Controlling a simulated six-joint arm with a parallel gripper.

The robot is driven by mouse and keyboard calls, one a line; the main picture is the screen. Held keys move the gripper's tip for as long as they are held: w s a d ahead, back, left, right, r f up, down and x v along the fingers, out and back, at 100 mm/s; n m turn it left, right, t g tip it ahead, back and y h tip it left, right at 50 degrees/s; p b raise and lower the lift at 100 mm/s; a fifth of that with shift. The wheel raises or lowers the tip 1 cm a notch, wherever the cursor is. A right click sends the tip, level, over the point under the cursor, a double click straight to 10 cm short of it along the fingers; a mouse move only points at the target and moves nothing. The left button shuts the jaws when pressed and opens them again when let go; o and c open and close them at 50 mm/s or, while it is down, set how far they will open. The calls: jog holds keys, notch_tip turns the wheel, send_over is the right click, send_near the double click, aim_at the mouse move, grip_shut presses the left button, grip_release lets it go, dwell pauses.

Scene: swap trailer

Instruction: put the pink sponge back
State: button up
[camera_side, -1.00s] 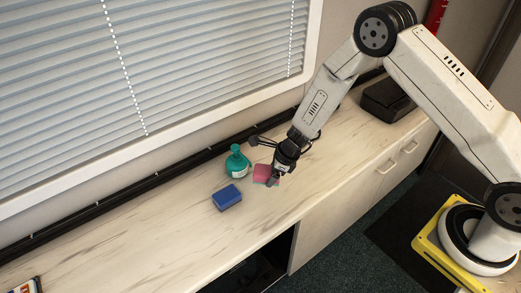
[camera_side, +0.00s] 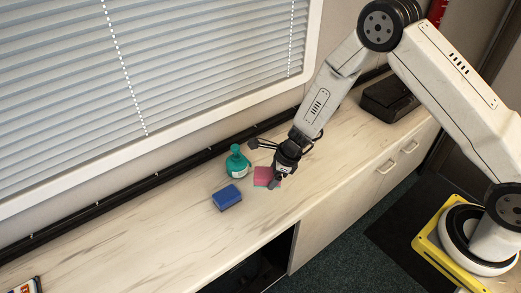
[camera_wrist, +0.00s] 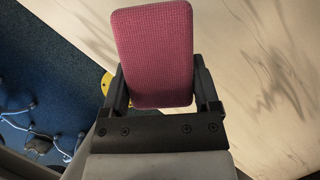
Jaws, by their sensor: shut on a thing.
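The pink sponge (camera_side: 263,176) is between the fingers of my gripper (camera_side: 275,179) at the wooden counter. In the wrist view the sponge (camera_wrist: 153,50) fills the space between both fingers, and my gripper (camera_wrist: 160,90) is shut on it. From the side view I cannot tell whether the sponge's underside touches the counter. A blue sponge (camera_side: 227,198) lies on the counter to the lower left of it. A green bottle (camera_side: 237,163) stands upright to the left of the pink sponge, a small gap apart.
A black case (camera_side: 388,98) sits at the counter's far right end. The counter's front edge drops to an open cabinet (camera_side: 262,265).

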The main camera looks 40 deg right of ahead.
jog(key=s+a+r+n+g, duration=0.1)
jog(key=s+a+r+n, duration=0.15)
jog(key=s, duration=0.25)
jog(key=s+a+r+n+g+y, duration=0.1)
jog(key=s+n, duration=0.2)
jog(key=s, duration=0.2)
jog(key=s+a+r+n+g, duration=0.1)
jog(key=s+a+n, duration=0.15)
jog(key=s, duration=0.25)
send_over(246, 221)
jog(key=s+d, duration=0.2)
jog(key=f, duration=0.8)
jog(key=shift+w+a+f, duration=0.1)
jog(key=shift+w+a, duration=0.1)
jog(key=shift+w, duration=0.05)
jog(key=shift+w+a+f, duration=0.15)
jog(key=shift+w+f, duration=0.35)
jog(key=shift+f, duration=0.1)
jog(key=shift+w+f, duration=0.25)
jog(key=shift+f, duration=1.5)
jog(key=shift+f, duration=0.15)
